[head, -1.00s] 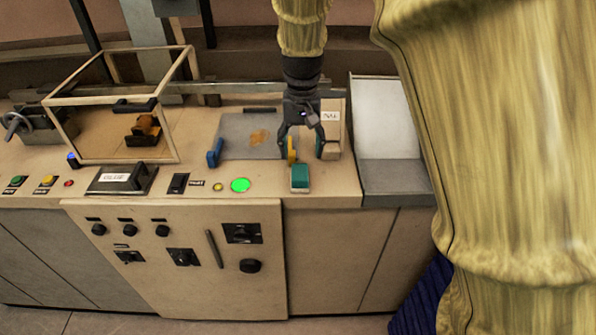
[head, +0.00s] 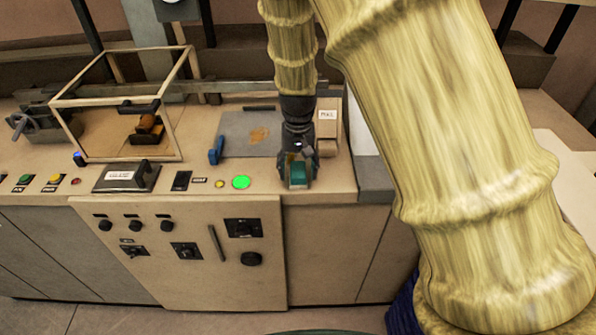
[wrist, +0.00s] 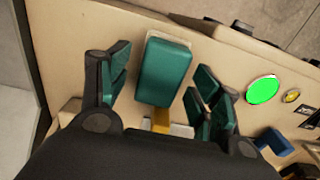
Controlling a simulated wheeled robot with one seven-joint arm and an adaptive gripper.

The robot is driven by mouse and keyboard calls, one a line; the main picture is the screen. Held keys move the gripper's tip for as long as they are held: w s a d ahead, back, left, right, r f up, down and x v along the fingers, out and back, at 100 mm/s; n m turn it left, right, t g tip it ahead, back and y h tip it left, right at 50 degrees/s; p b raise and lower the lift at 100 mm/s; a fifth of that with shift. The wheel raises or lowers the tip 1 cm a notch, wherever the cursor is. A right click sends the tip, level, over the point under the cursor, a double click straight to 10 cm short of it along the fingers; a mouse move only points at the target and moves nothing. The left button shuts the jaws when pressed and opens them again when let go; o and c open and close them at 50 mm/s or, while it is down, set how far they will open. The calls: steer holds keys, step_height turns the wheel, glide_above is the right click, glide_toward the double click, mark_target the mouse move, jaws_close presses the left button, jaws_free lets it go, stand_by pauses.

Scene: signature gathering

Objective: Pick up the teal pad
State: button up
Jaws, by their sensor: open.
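The teal pad (wrist: 165,72) is a rounded teal block on a pale base, lying on the counter near its front edge. In the head view the teal pad (head: 298,176) is partly covered by my gripper. My gripper (wrist: 160,82) is open, with teal-faced fingers on both sides of the pad. In the wrist view gaps show between the fingers and the pad. In the head view my gripper (head: 298,172) points down over the pad. I cannot tell the exact height of the fingertips.
A lit green button (head: 241,182) is left of the pad. A grey plate (head: 240,140) with a blue clamp (head: 216,150) lies behind. A labelled box (head: 328,135) stands behind to the right. A framed case (head: 178,125) stands farther left.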

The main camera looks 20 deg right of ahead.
steer(key=shift+s+f, duration=0.15)
steer(key=shift+f, duration=0.15)
steer(key=shift+c, duration=0.4)
steer(key=c, duration=1)
steer(key=shift+r+b, duration=0.35)
steer(key=shift+r, duration=0.05)
step_height(320, 180, up, 3)
steer(key=shift+a+f+b, duration=0.1)
steer(key=shift+f+b, duration=0.1)
steer(key=shift+b, duration=0.7)
steer(key=s+a+b, duration=0.1)
steer(key=s+a, duration=0.1)
steer(key=s, duration=0.2)
steer(key=s+a+r+b, duration=0.1)
steer(key=s+a+b, duration=0.1)
steer(key=s, duration=0.3)
steer(key=s+a+b, duration=0.1)
steer(key=s+a, duration=0.2)
steer(key=s, duration=0.2)
steer(key=shift+a+r, duration=0.25)
steer(key=shift+r, duration=0.1)
